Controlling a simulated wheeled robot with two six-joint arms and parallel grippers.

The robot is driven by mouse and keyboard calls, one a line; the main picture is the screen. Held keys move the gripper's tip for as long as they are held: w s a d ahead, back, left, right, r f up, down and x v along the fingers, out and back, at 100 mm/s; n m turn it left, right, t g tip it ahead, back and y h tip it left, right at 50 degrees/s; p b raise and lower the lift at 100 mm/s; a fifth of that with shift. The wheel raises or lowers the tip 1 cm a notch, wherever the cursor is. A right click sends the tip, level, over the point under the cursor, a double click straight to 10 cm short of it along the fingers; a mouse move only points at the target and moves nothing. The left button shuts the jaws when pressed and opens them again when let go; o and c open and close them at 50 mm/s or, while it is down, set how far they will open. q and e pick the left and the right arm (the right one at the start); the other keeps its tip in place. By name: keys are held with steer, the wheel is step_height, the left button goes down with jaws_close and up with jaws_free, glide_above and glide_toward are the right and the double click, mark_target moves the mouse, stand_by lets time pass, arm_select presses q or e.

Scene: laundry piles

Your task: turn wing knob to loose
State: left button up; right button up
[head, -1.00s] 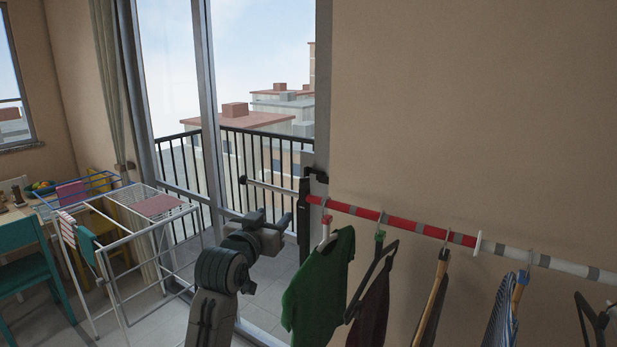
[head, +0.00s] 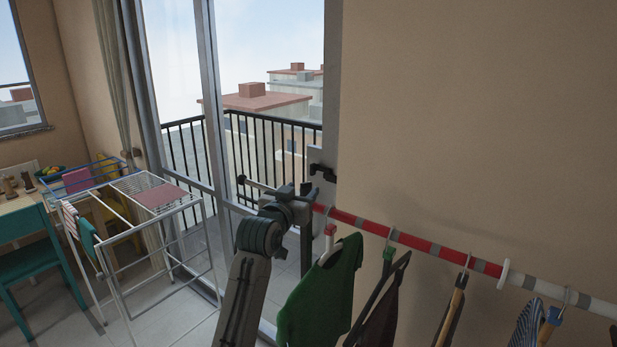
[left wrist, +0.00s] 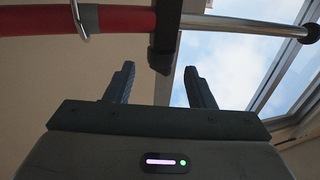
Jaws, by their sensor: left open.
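The clothes rail (head: 420,243) has red, grey and white bands and runs from the left end of the rack to the right edge of the head view. A dark upright post (head: 306,245) carries its left end. My left gripper (head: 304,190) is at the top of this post. In the left wrist view the gripper (left wrist: 160,68) is open, with its two fingers apart below a black fitting (left wrist: 163,50) on the rail. No wing knob can be made out clearly; my gripper hides the post top in the head view. My right gripper is not in view.
A green shirt (head: 325,290) and other clothes hang from the rail close to my left arm. A white drying rack (head: 150,240) and a teal chair (head: 40,255) stand at the left. A glass door with a grey frame (head: 332,90) is behind the post.

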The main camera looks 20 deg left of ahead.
mark_target(309, 185)
arm_select(q)
steer(key=w, duration=0.1)
steer(key=w+p, duration=0.1)
steer(key=w, duration=0.3)
steer(key=shift+w+d+f+p, duration=0.2)
steer(key=shift+w+d+p, duration=0.05)
steer(key=shift+p, duration=0.1)
steer(key=shift+w, duration=0.15)
steer(key=shift+c, duration=0.9)
steer(key=c, duration=0.8)
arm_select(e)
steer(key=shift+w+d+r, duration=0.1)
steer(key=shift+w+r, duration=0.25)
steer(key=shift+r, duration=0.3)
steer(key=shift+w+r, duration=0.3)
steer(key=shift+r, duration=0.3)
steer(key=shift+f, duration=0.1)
